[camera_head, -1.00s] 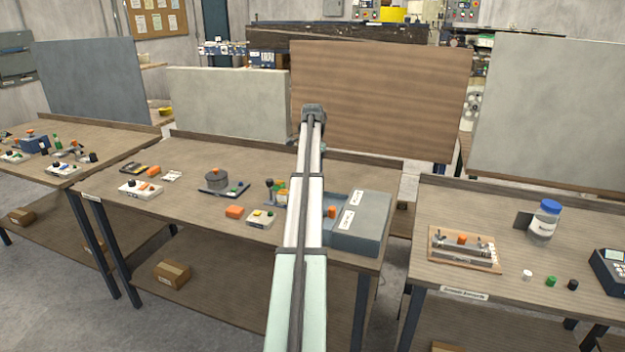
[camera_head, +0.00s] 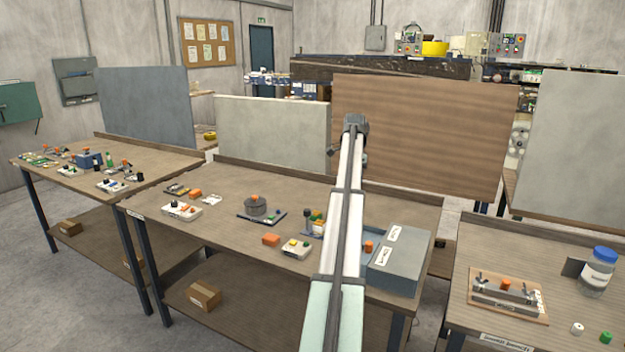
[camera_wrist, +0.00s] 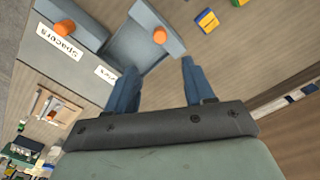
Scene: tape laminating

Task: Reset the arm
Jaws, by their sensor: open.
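My gripper (camera_wrist: 158,85) shows in the wrist view with its two blue fingers spread apart and nothing between them. In the head view my arm reaches up over the middle bench, and the fingers are hidden behind its end. The grey box with white labels (camera_head: 400,262) stands under and right of my arm.
The right bench carries a wooden board with a clamp fixture (camera_head: 508,291) and a blue-lidded jar (camera_head: 598,270). Upright panels stand behind the benches.

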